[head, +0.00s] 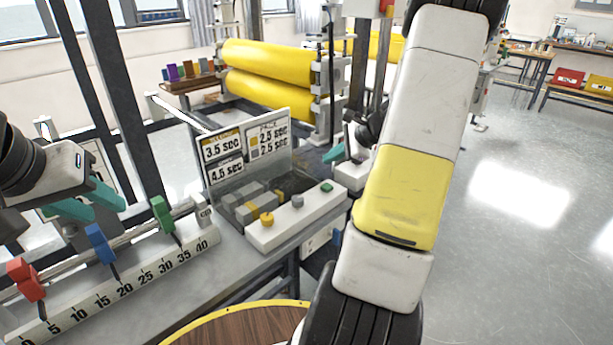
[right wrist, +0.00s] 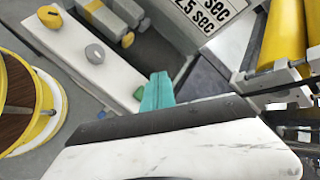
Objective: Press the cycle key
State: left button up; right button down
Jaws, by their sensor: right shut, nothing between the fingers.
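A white key strip (head: 290,222) lies on the bench with a yellow knob (head: 267,219), a grey key (head: 297,201) and a green key (head: 327,187) in a row. No label marks which is the cycle key. In the right wrist view the yellow knob (right wrist: 48,15), grey key (right wrist: 95,53) and green key (right wrist: 138,94) also show. My right gripper (head: 335,153) is shut and empty beyond the strip's green end. Its teal fingers (right wrist: 157,92) appear right beside the green key; contact is unclear. My left gripper (head: 92,203) is open and empty above the ruler.
A sign panel (head: 245,150) with second values stands behind the strip. A ruler rail (head: 120,291) with red, blue and green sliders lies at left. Yellow rollers (head: 265,78) stand behind. A round wooden-topped piece (head: 240,328) is at the front. My right arm hides the centre right.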

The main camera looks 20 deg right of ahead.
aim_at(330, 187)
jog(key=shift+f, duration=3.2)
jog(key=shift+f, duration=0.1)
jog(key=shift+f, duration=0.3)
jog(key=shift+f, duration=0.55)
jog(key=shift+r, duration=0.95)
jog(key=shift+r, duration=2.5)
